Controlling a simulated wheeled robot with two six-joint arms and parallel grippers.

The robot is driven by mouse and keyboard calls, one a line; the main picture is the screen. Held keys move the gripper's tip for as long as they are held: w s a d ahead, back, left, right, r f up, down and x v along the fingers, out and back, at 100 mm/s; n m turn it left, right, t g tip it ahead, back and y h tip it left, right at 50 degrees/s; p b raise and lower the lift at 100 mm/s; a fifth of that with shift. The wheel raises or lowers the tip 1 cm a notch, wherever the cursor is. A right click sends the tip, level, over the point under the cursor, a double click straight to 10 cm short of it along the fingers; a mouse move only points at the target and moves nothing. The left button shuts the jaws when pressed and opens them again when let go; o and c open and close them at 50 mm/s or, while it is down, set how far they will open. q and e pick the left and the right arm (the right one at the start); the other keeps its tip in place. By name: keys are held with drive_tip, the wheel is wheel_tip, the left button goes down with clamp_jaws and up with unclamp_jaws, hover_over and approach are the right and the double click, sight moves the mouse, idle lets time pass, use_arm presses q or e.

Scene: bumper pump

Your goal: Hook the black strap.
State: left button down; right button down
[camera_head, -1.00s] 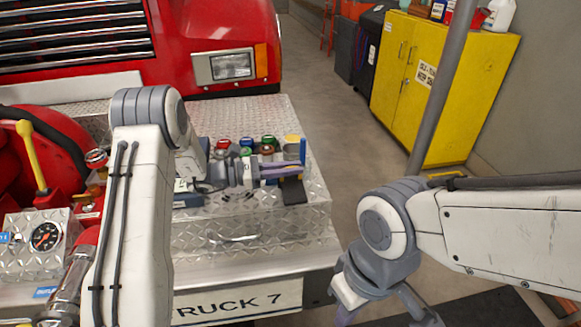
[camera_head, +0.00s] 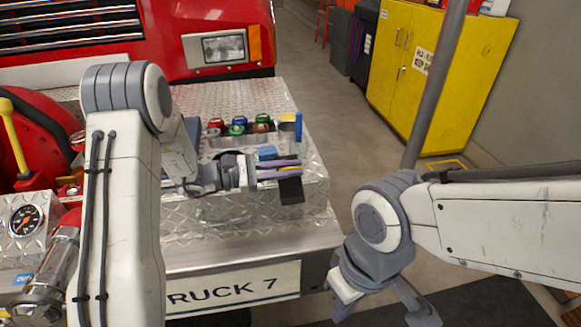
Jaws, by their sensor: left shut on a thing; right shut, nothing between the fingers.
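The black strap (camera_head: 291,188) is a short dark piece at my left gripper's fingertips, in front of the upper front edge of the diamond-plate bumper box. My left gripper (camera_head: 284,170) is shut on it, its two purplish fingers pointing right. A bit of yellow shows between the fingers; how the strap sits in the grip is too small to tell. No hook can be made out. My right gripper (camera_head: 342,306) is shut and empty, low in front of the bumper's right end, its fingertips partly out of view.
Behind my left gripper are several coloured caps (camera_head: 238,127), a yellow-topped round part (camera_head: 287,122) and a blue upright piece (camera_head: 298,126). A pressure gauge (camera_head: 25,221) and yellow lever (camera_head: 14,140) are at left. A grey pole (camera_head: 434,90) stands at right.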

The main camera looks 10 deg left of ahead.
use_arm(q)
drive_tip(key=shift+f, duration=0.1)
drive_tip(key=c, duration=0.9)
unclamp_jaws()
drive_tip(key=shift+a, duration=0.1)
drive_tip(key=b+v, duration=0.1)
drive_tip(key=v, duration=0.9)
drive_tip(key=shift+a, duration=0.2)
